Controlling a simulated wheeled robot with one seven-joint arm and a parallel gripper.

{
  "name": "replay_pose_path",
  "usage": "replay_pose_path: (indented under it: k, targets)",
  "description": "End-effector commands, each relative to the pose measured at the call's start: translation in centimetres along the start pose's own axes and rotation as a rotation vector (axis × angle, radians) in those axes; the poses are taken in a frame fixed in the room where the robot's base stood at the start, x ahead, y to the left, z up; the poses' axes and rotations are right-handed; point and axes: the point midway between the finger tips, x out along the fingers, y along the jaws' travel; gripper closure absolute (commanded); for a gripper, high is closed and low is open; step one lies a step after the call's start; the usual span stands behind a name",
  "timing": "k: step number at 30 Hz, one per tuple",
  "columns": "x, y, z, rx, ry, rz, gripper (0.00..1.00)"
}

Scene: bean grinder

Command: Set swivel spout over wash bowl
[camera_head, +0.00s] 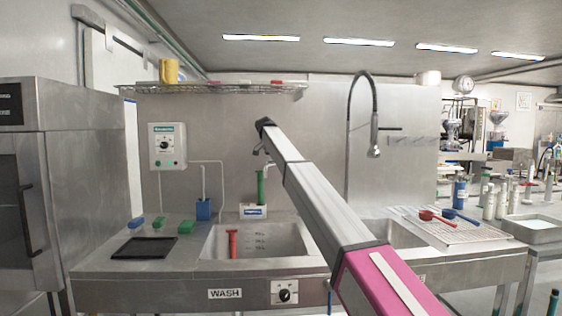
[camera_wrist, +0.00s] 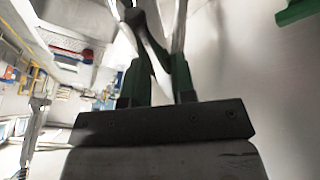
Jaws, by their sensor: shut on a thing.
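The wash bowl (camera_head: 285,243) is the steel basin above the WASH label, with a red upright object (camera_head: 232,243) inside. Behind it a green upright cylinder (camera_head: 261,187) stands on a white base, and a thin bent pipe (camera_head: 268,165) runs from its top to the right behind my arm. My gripper (camera_wrist: 158,45) shows in the wrist view, with green parts on its fingers, shut on a narrow grey bar that I cannot clearly identify. The head view hides the grip behind my arm. A tall gooseneck spout (camera_head: 350,110) with a hanging spray head (camera_head: 374,148) stands right of my arm.
A second basin (camera_head: 405,235) and a rack (camera_head: 455,232) with red and blue scoops lie to the right. A black tray (camera_head: 145,248), brushes and a blue holder (camera_head: 204,209) are on the left counter. A wire shelf (camera_head: 215,88) hangs above on the wall.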

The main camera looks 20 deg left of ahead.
Motion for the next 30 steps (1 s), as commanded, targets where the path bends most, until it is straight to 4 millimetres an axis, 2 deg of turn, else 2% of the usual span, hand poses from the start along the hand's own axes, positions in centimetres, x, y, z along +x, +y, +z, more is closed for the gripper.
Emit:
replay_pose_path:
  k: [10,11,12,13,23,30]
  targets:
    - [0.0,0.0,-0.1,0.002,0.0,0.001,1.0]
    - [0.0,0.0,-0.1,0.002,0.0,0.001,0.7]
    - [0.0,0.0,0.0,0.001,0.0,0.001,0.56]
    - [0.0,0.0,0.0,0.001,0.0,0.001,0.5]
    - [-0.1,0.0,0.0,0.001,0.0,0.0,0.5]
    - [-2.0,-0.1,-0.1,0.001,0.001,-0.001,0.5]
